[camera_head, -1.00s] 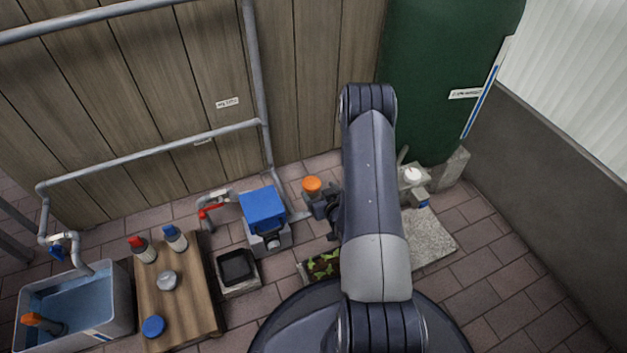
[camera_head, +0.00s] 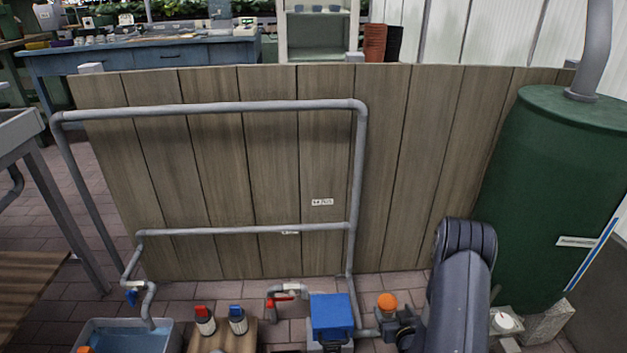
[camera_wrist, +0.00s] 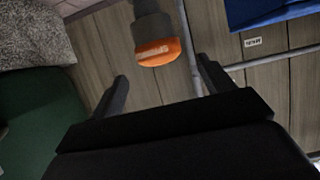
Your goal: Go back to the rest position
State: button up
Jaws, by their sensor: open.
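My gripper (camera_wrist: 163,84) is open, its two dark fingers spread apart with nothing between them in the wrist view. It also shows at the bottom of the head view (camera_head: 404,332), partly cut off and beside my arm. An orange cap (camera_wrist: 157,52) on a dark grey stem lies ahead of the fingertips, and I see no contact. The same orange cap (camera_head: 387,301) is just left of my arm in the head view.
A blue box (camera_head: 331,316) stands left of the orange cap, beside a red-handled valve (camera_head: 281,300). Grey pipes (camera_head: 250,106) run before the wooden fence (camera_head: 400,150). A green tank (camera_head: 545,200) stands close right of my arm.

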aim_at(387, 295)
jog(key=b+x, duration=0.1)
jog(key=x, duration=0.1)
jog(key=b+x, duration=0.1)
jog(key=x, duration=0.2)
jog(key=b+x, duration=0.1)
jog(key=x, duration=0.2)
jog(key=shift+f, duration=0.4)
jog(key=shift+s+r+p, duration=0.2)
jog(key=shift+r+p, duration=0.45)
jog(key=shift+r, duration=0.65)
jog(key=shift+f, duration=0.1)
